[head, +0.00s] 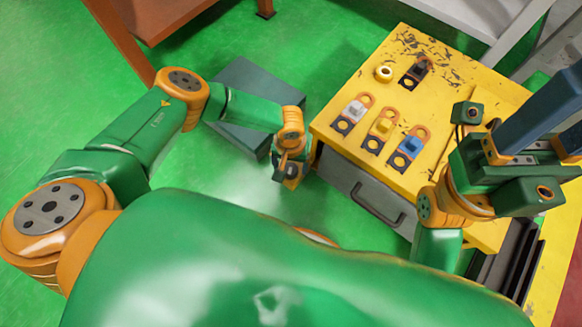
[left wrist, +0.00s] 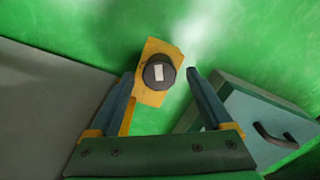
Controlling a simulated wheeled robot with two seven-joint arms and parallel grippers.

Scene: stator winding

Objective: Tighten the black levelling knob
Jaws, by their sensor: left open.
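The black levelling knob (left wrist: 158,72) is round with a small pale rectangle on its face. It sits against a yellow block (left wrist: 153,52) in the left wrist view. My left gripper (left wrist: 160,78) is open, with its blue fingers on either side of the knob in that view. Whether the fingers touch it is unclear. In the head view my left gripper (head: 290,172) points down beside the yellow cabinet's (head: 325,128) near left corner and largely hides the knob. My right gripper (head: 545,115) is over the cabinet's right side, and its fingertips run out of the picture.
Padlock-like parts, one white (head: 354,112), one yellow (head: 383,127) and one blue (head: 409,147), lie on the cabinet top with a dark one (head: 416,72) and a ring (head: 384,73). A teal box (head: 258,84) stands on the green floor behind my left forearm. The drawer handle (head: 377,203) faces me.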

